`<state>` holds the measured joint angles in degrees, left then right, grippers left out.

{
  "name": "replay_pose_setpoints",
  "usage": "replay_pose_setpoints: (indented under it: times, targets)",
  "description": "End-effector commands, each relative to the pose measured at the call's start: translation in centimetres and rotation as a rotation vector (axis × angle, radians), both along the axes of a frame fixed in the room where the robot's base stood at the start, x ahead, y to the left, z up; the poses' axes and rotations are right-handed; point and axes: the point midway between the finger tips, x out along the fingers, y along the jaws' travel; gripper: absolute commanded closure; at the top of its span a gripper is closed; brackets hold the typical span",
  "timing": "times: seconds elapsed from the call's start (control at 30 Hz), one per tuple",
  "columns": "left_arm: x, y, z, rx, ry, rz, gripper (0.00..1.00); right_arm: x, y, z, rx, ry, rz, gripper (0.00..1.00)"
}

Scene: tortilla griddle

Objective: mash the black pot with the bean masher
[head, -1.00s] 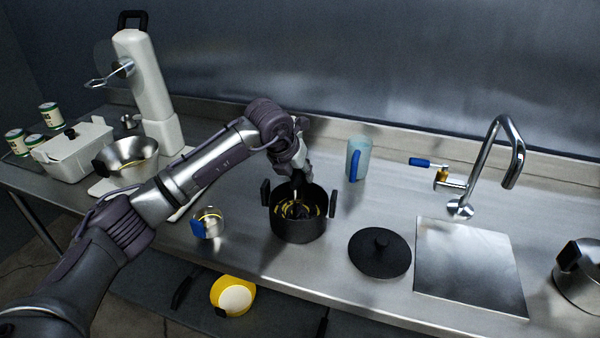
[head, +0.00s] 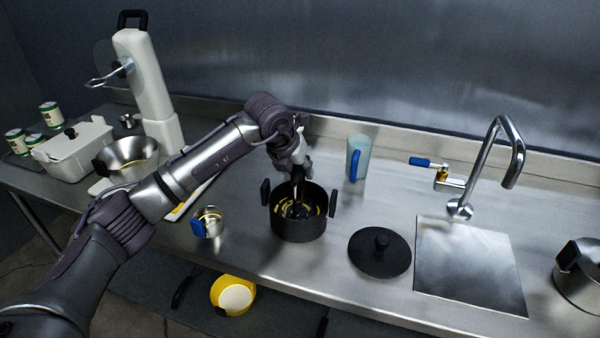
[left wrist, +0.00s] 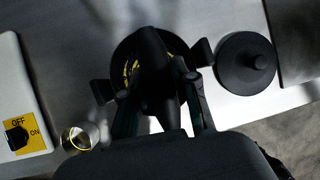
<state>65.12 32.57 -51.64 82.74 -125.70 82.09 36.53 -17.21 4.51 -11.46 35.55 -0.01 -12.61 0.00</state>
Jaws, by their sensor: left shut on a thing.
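The black pot (head: 298,226) stands upright on the steel counter, its lid off and yellowish bits showing inside. It also shows in the left wrist view (left wrist: 121,52), partly covered by my gripper. My left gripper (head: 298,172) is above the pot and points down into it. It is shut on the dark handle of the bean masher (head: 297,190), whose lower end is inside the pot and hard to make out. In the left wrist view the masher handle (left wrist: 152,50) runs between the fingers. My right gripper is not in view.
The black lid (head: 380,254) lies right of the pot, beside the sink cover (head: 470,268) and faucet (head: 512,150). A blue-handled pitcher (head: 357,158) stands behind. A small metal cup (head: 208,222) is left of the pot. A mixer (head: 150,90) stands at the back left.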

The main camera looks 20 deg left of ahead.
Motion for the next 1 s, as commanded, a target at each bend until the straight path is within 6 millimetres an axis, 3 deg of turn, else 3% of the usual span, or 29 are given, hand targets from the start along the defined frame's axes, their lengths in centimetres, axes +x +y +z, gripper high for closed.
replay_pose_setpoints:
  times: [0.47, 1.0]
  targets:
    - [0.0, 0.1, 0.3, -0.001, -0.001, 0.000, 1.00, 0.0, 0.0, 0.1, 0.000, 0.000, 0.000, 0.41]
    - [0.2, 1.7, 0.3, -0.001, -0.001, 0.000, 1.00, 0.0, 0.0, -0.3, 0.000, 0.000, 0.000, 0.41]
